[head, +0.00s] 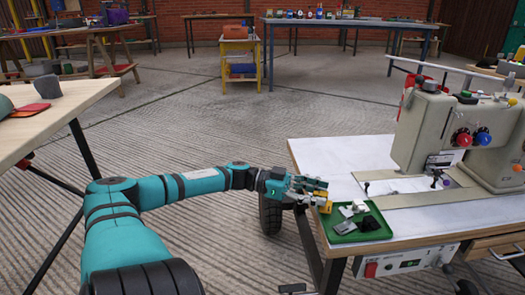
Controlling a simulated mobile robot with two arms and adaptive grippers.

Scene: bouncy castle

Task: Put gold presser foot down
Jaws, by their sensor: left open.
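My left gripper (318,193) is open at the left edge of the white sewing table (460,218), over the back left corner of a small green tray (347,238). A small gold piece (325,207), which looks like the gold presser foot, shows right under the fingertips at that corner. I cannot tell whether it touches the tray or a finger. A silver-white piece (352,209) and dark pieces (370,223) lie in the tray. My right gripper is not in view.
A beige sewing machine (430,125) with red and blue knobs stands right of the tray. A control box (403,262) hangs under the table's front edge. Another table (45,120) stands at the left. Concrete floor between them is clear.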

